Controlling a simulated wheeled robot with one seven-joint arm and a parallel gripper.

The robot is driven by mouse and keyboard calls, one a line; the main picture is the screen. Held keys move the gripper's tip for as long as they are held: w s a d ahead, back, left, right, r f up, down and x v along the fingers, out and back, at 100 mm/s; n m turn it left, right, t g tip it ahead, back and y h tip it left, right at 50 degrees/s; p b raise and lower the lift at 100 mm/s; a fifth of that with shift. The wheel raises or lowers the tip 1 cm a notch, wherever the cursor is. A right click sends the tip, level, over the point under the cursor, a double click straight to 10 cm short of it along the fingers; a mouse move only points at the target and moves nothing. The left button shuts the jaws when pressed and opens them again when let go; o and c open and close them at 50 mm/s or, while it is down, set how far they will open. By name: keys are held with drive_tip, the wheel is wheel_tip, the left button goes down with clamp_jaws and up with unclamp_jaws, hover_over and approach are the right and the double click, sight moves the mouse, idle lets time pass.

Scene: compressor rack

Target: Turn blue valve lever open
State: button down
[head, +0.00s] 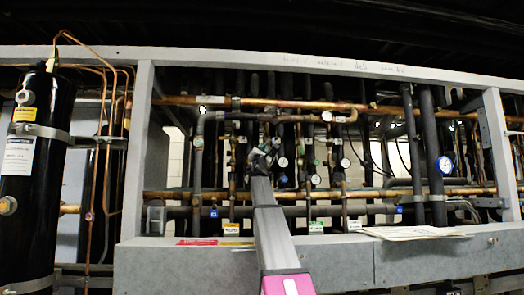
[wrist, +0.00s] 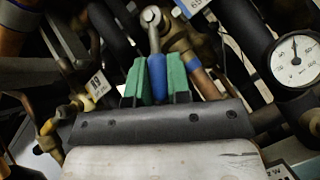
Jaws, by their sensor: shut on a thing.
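In the wrist view, the blue valve lever (wrist: 157,78) sits between the two green fingers of my gripper (wrist: 156,80). Its metal shank runs up to a round bolt head (wrist: 151,16) at the valve, next to a brass fitting (wrist: 180,42). My gripper is shut on the blue handle. In the head view, my arm reaches up into the pipe rack, and my gripper (head: 262,160) is at the middle of the rack. The blue lever cannot be made out there, being small and behind my gripper.
A white pressure gauge (wrist: 296,60) is close on the right in the wrist view. Copper and black pipes crowd around my gripper. In the head view, a grey frame (head: 134,150) surrounds the rack, a black cylinder (head: 35,190) stands left, and papers (head: 415,233) lie on the ledge.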

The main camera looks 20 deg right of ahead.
drive_tip(key=c, duration=1.1)
unclamp_jaws()
drive_tip(key=shift+a+r+m+h, duration=0.1)
drive_tip(key=shift+m+h, duration=0.2)
drive_tip(key=shift+h, duration=0.2)
